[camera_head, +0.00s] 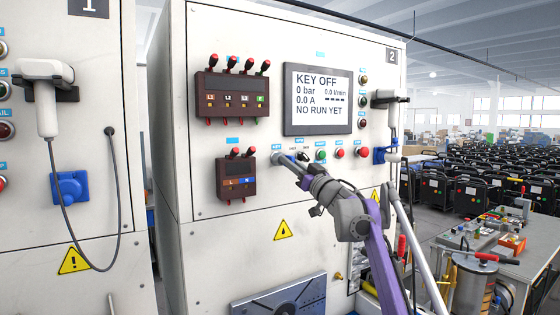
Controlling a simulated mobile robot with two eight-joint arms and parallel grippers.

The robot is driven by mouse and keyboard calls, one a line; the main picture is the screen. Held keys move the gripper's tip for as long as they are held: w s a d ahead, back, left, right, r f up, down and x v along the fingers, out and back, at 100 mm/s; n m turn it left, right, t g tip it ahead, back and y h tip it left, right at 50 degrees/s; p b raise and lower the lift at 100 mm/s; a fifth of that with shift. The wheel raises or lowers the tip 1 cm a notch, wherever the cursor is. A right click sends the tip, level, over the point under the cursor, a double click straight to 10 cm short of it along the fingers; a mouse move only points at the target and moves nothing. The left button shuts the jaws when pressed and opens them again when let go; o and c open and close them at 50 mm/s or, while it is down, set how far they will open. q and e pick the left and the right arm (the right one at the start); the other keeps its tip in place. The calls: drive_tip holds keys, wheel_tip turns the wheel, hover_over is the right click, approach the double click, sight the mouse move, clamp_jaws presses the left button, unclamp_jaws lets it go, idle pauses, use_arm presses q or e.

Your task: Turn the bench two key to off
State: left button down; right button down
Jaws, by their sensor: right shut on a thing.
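The bench two panel (290,200), marked 2, stands in the middle of the head view. Its display (318,100) reads KEY OFF, 0 bar, 0.0 l/min and 0.0 A. My right gripper (280,158) reaches from the lower right to the left end of the row of controls below the display. It is shut on the key there. The key itself is hidden behind the fingers, so its angle cannot be told. My left gripper is not in view.
Right of my gripper are a green button (320,155) and a red button (340,153). A brown terminal block (236,176) sits close on the left. Bench one (75,210) stands at the left. A cluttered table (520,262) is at the lower right.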

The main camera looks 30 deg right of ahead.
drive_tip(key=shift+n, duration=0.3)
drive_tip(key=c, duration=0.8)
unclamp_jaws()
drive_tip(key=shift+s+d+f, duration=0.15)
drive_tip(key=shift+s+f, duration=0.15)
drive_tip(key=shift+f, duration=0.05)
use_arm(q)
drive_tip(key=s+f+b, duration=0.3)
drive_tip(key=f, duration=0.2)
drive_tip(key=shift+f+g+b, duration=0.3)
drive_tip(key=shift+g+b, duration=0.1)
use_arm(e)
drive_tip(key=v, duration=1)
drive_tip(key=shift+r, duration=0.15)
